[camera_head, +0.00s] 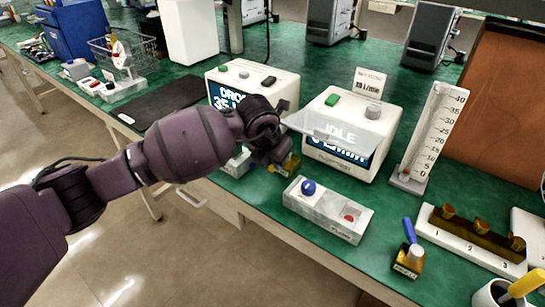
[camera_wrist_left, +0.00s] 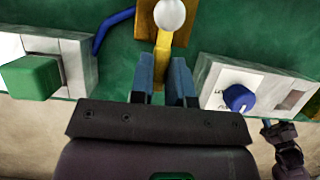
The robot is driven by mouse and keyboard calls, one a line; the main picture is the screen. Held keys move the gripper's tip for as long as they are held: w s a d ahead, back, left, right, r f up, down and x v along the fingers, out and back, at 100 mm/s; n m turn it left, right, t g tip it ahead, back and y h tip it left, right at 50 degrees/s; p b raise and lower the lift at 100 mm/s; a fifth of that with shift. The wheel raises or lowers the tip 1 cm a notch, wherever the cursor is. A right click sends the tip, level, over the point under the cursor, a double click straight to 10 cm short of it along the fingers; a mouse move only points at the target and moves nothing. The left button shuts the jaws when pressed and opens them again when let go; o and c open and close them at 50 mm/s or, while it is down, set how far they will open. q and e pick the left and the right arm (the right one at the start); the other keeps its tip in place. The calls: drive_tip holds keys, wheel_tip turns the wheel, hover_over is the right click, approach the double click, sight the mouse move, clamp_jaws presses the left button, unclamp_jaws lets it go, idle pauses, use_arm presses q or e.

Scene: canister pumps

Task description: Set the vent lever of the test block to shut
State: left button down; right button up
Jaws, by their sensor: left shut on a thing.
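A small brass-yellow block (camera_head: 291,164) stands at the bench's front edge, between two white units; I take it for the test block. In the left wrist view its yellow body (camera_wrist_left: 160,62) lies between my left gripper's fingers (camera_wrist_left: 163,82), with a white round knob (camera_wrist_left: 170,15) beyond. My left gripper (camera_head: 280,160) is shut on it. A bent blue rod (camera_wrist_left: 112,28) runs left of the block and may be the vent lever; its setting cannot be told. In the head view my gripper hides much of the block. My right gripper (camera_wrist_left: 272,130) shows small at lower right, its jaws unclear.
Right of my gripper is a white box (camera_head: 327,222) with a blue knob and red button. A green-button box (camera_wrist_left: 50,70) stands left. Another brass block (camera_head: 409,262) with a blue lever stands farther right. Two white pump units (camera_head: 342,170) stand behind, the right one with a clear flap.

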drive_tip(key=shift+w, duration=0.1)
use_arm(q)
drive_tip(key=c, duration=1.1)
unclamp_jaws()
use_arm(e)
drive_tip(key=shift+w+r, duration=0.1)
drive_tip(key=shift+w, duration=0.1)
use_arm(q)
drive_tip(key=shift+r, duration=0.1)
use_arm(e)
drive_tip(key=shift+r, duration=0.1)
use_arm(q)
drive_tip(key=shift+s+r, duration=0.1)
drive_tip(key=shift+r, duration=0.2)
drive_tip(key=shift+p+v, duration=1.5)
drive_tip(key=shift+v, duration=3.5)
use_arm(e)
drive_tip(key=shift+w+a+r+t, duration=0.1)
drive_tip(key=shift+r+t, duration=0.05)
drive_tip(key=shift+r, duration=0.55)
drive_tip(key=shift+w+a+r+t, duration=0.1)
drive_tip(key=shift+r+t, duration=0.05)
drive_tip(key=shift+r, duration=0.55)
